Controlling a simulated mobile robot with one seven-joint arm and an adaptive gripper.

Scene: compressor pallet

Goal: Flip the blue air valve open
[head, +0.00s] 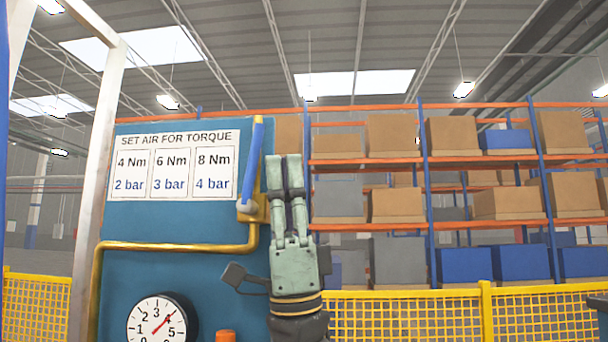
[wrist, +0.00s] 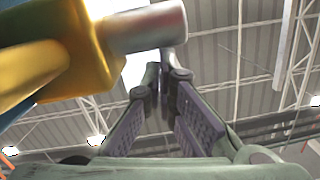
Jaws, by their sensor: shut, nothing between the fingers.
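The blue air valve lever (head: 252,165) stands nearly upright, with a slight lean to the right, on the blue panel. Its lower end meets a grey pivot and a brass valve body (head: 261,208) on the brass pipe (head: 190,247). My gripper (head: 284,158) points up just right of the lever, its fingers closed together and empty. In the wrist view the brass valve body (wrist: 88,50) and a grey stem (wrist: 150,26) are close at the upper left, near my fingertips (wrist: 162,72). I cannot tell whether anything touches.
A sign (head: 172,166) pairs torque with air pressure. A round gauge (head: 162,320) with a red needle sits below, beside an orange part (head: 226,336). A yellow mesh fence (head: 400,312) and shelves of boxes (head: 400,205) stand behind. A white post (head: 98,160) rises at the left.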

